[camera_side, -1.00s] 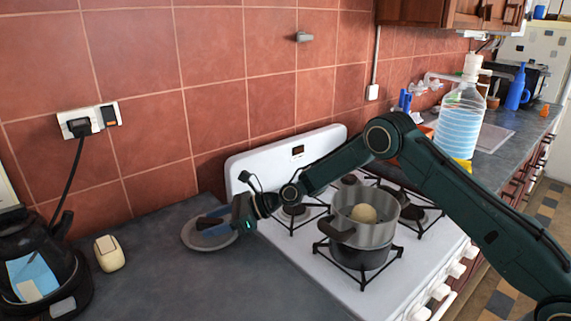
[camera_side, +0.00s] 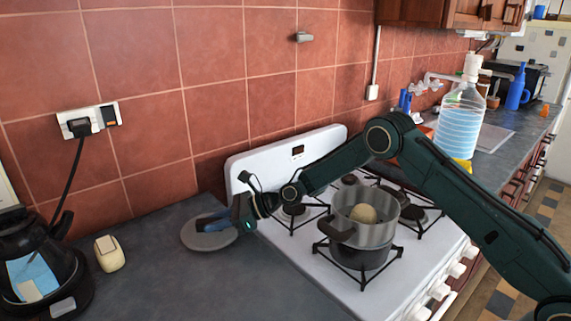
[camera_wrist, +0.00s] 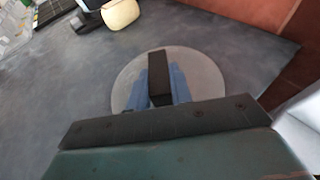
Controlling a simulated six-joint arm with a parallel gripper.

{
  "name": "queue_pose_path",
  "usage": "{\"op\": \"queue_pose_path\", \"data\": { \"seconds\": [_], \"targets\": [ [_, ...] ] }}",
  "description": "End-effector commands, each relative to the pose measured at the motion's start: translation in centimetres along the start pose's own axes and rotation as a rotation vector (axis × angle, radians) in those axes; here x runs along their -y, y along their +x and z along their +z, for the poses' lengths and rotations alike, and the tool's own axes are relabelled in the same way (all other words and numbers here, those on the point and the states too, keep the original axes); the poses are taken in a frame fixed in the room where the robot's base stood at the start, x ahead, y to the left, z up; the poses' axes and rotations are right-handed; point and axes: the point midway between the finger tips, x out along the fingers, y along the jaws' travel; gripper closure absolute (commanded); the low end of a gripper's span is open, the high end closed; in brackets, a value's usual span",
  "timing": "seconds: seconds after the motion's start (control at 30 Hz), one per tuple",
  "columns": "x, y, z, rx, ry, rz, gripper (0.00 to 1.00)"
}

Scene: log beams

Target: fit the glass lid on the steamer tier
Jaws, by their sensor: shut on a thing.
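The round glass lid (camera_side: 209,241) lies flat on the grey counter, left of the stove. It also shows in the wrist view (camera_wrist: 207,83) as a pale disc with a black bar handle (camera_wrist: 158,72) across its middle. My gripper (camera_side: 207,222) is at the lid with its blue fingers on both sides of the handle, shut on it; the fingers show in the wrist view (camera_wrist: 161,84). The steamer tier (camera_side: 364,222) is a grey metal pot-like piece with a pale round item (camera_side: 363,214) inside. It sits on a pot (camera_side: 361,256) on the front left burner.
A cream-coloured small object (camera_side: 109,254) and a black kettle (camera_side: 45,265) stand on the counter to the left. The stove's white back panel (camera_side: 260,158) rises behind the burners. The counter in front of the lid is clear.

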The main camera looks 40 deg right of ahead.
Motion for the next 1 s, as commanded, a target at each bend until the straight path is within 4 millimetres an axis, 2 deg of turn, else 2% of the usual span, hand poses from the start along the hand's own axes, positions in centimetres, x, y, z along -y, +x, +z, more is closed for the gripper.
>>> {"op": "queue_pose_path", "data": {
  "seconds": [0.27, 0.47, 0.67, 1.0],
  "targets": [
    [0.0, -0.3, 0.8, 0.001, -0.002, 0.000, 1.00],
    [0.0, -1.0, 2.7, 0.002, -0.002, -0.001, 1.00],
    [0.0, -2.2, 6.1, 0.003, -0.005, -0.002, 1.00],
    [0.0, -4.7, 13.1, 0.003, -0.005, -0.001, 1.00]
  ]
}}
